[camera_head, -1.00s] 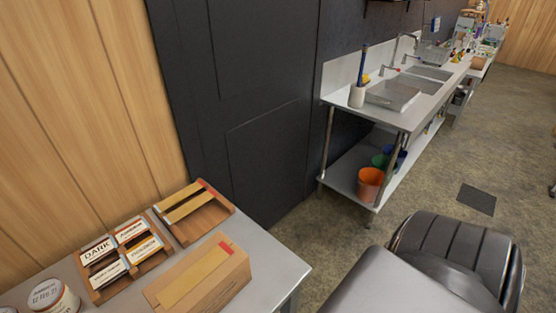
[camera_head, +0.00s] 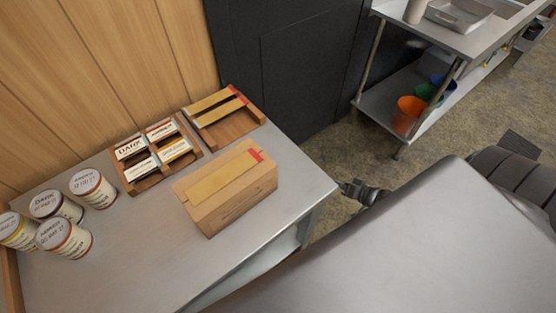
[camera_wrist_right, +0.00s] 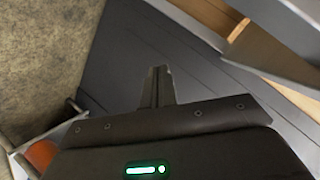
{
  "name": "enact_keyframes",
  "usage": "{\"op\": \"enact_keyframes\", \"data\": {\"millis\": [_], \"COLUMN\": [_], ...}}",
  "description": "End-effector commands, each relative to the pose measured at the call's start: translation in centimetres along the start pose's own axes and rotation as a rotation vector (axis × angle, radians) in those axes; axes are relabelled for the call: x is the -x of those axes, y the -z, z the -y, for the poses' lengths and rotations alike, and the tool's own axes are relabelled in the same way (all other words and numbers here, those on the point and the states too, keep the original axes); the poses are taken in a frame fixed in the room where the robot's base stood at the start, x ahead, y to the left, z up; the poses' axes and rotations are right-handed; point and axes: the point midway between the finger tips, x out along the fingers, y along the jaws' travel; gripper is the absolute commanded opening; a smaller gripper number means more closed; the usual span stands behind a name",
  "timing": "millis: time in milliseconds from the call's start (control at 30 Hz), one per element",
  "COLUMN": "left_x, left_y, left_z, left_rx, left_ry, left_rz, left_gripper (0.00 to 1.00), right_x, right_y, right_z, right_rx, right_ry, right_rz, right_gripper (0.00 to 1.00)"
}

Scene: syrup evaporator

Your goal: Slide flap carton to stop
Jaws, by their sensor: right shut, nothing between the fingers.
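The carton (camera_head: 232,201) is a closed brown box with a yellow strip along its top and a red patch at the strip's right end. It stands on the metal table (camera_head: 110,277), in from the right edge. My right gripper (camera_head: 344,185) is shut and empty, just off the table's right corner and apart from the carton. In the right wrist view its fingers (camera_wrist_right: 158,78) are together, with nothing between them. My left gripper is not in view. I cannot make out which thing is the stop.
Behind the carton are a wooden rack of label cards (camera_head: 172,171) and a wooden tray with yellow strips (camera_head: 240,131). Several labelled tins (camera_head: 64,238) stand at the left. The table front is clear. An orange bucket (camera_head: 407,115) sits on the sink bench's lower shelf.

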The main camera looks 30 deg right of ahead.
Motion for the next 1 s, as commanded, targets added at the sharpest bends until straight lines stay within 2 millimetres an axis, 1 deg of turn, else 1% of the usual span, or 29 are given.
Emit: {"op": "enact_keyframes", "data": {"millis": [33, 67, 100, 133, 167, 200, 300, 400, 533, 700, 867, 1000], "left_x": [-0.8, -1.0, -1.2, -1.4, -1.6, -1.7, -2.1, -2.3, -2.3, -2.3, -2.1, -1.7], "left_y": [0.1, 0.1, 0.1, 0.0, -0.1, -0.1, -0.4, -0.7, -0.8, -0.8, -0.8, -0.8], "left_z": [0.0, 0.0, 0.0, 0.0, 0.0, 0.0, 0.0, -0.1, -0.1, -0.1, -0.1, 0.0], "left_rx": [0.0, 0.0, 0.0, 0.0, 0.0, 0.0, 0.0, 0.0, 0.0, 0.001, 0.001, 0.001], "left_ry": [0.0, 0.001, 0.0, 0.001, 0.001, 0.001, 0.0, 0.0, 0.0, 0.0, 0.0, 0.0], "left_rz": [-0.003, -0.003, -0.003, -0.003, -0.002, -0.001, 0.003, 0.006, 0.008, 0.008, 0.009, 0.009], "left_gripper": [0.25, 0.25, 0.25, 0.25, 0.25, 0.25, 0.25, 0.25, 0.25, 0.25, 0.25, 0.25], "right_x": [0.1, 0.3, 0.7, 1.1, 1.5, 2.2, 3.9, 5.3, 6.2, 6.3, 5.3, 3.5], "right_y": [2.7, 4.0, 5.5, 6.4, 7.1, 7.8, 8.6, 8.9, 8.9, 9.0, 8.8, 8.3], "right_z": [3.0, 5.0, 7.6, 9.5, 11.2, 13.5, 17.9, 20.8, 22.6, 23.0, 23.9, 25.7], "right_rx": [-0.065, -0.115, -0.176, -0.221, -0.262, -0.314, -0.418, -0.487, -0.532, -0.543, -0.542, -0.542], "right_ry": [0.115, 0.182, 0.266, 0.323, 0.374, 0.435, 0.545, 0.606, 0.639, 0.644, 0.646, 0.647], "right_rz": [0.004, 0.017, 0.043, 0.069, 0.101, 0.148, 0.268, 0.365, 0.432, 0.443, 0.441, 0.44], "right_gripper": [0.0, 0.0, 0.0, 0.0, 0.0, 0.0, 0.0, 0.0, 0.0, 0.0, 0.0, 0.0]}}
